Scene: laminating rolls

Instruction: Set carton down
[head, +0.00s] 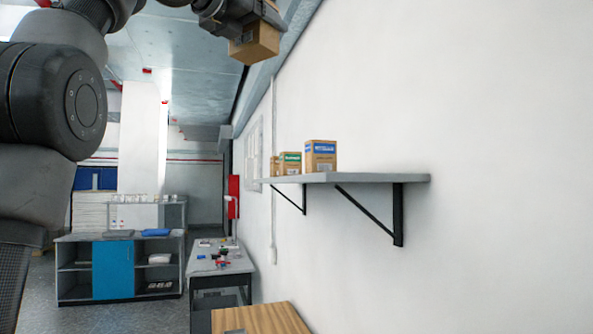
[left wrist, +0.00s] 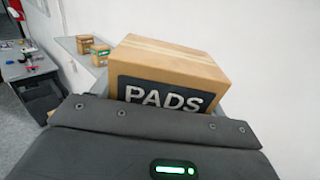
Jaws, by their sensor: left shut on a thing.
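My left gripper (head: 238,22) is at the top of the head view, shut on a brown cardboard carton (head: 257,44) and holding it in the air, well above the wall shelf (head: 365,178). In the left wrist view the held carton (left wrist: 170,65) has tape along its top and a dark label reading PADS. The grey shelf also shows beyond it in that view (left wrist: 68,45). On the shelf stand a carton with a blue label (head: 320,157), one with a green label (head: 290,163) and a smaller one behind (head: 274,166). My right gripper is not seen.
Dark brackets (head: 398,215) hold the shelf on the white wall. The near right end of the shelf top is bare. Below are a wooden-topped surface (head: 262,318), a table with small items (head: 220,266) and a cabinet with a blue door (head: 113,270).

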